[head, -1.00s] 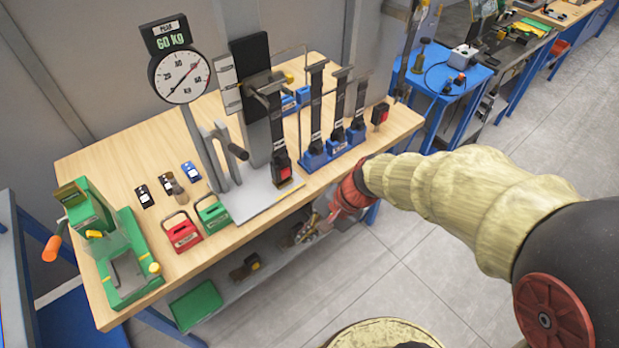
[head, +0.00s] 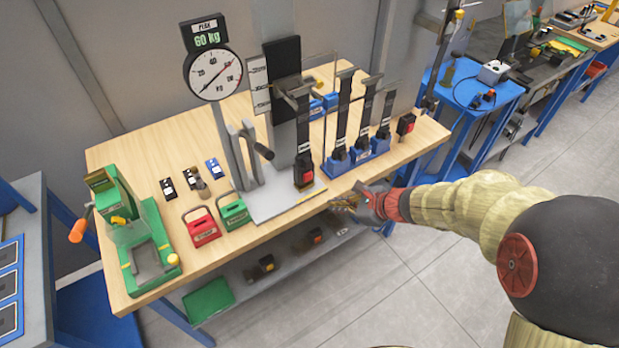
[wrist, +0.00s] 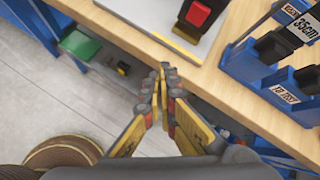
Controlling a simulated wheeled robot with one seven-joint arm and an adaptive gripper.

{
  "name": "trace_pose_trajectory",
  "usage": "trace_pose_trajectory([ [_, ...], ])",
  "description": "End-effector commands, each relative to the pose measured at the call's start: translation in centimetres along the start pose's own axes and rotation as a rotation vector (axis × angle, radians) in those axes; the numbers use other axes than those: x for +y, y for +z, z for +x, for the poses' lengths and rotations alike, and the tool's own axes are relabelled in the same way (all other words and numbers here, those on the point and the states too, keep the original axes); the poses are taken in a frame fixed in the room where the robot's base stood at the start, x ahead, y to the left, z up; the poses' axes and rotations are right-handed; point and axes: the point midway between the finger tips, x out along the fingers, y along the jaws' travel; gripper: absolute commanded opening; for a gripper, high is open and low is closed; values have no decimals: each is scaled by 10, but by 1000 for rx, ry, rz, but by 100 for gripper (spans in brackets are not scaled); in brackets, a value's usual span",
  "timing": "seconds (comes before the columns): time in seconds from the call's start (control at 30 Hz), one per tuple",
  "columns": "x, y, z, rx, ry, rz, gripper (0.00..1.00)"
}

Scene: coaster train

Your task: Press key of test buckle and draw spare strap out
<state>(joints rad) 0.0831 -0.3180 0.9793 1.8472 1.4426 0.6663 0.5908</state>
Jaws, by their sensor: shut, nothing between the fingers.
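The test buckle (head: 304,173) is black with a red key and stands upright on the grey base plate of the pull tester. A dark strap (head: 302,125) runs up from it to the tester's clamp. In the wrist view the buckle's red key (wrist: 198,14) shows at the top. Several dark straps (head: 342,120) stand in blue holders to the right; I cannot tell which strap is the spare. My gripper (head: 342,204) is at the bench's front edge, to the right of and nearer than the buckle, apart from it. In the wrist view its fingertips (wrist: 164,70) are together and empty.
The wooden bench (head: 255,245) has a dial gauge (head: 213,73) reading 60 kg, red (head: 203,230) and green (head: 233,212) blocks, and a green press (head: 140,235) at left. A small black-and-red block (head: 405,124) is at the right end. A lower shelf (head: 270,275) lies beneath.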

Motion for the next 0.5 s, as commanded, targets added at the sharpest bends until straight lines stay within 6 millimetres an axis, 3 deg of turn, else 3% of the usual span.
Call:
trace_pose_trajectory([
  [0.23, -6, 6, 8, 0, 0, -2, 0],
  [0.5, -23, 24, 32, 0, 2, -2, 0],
])
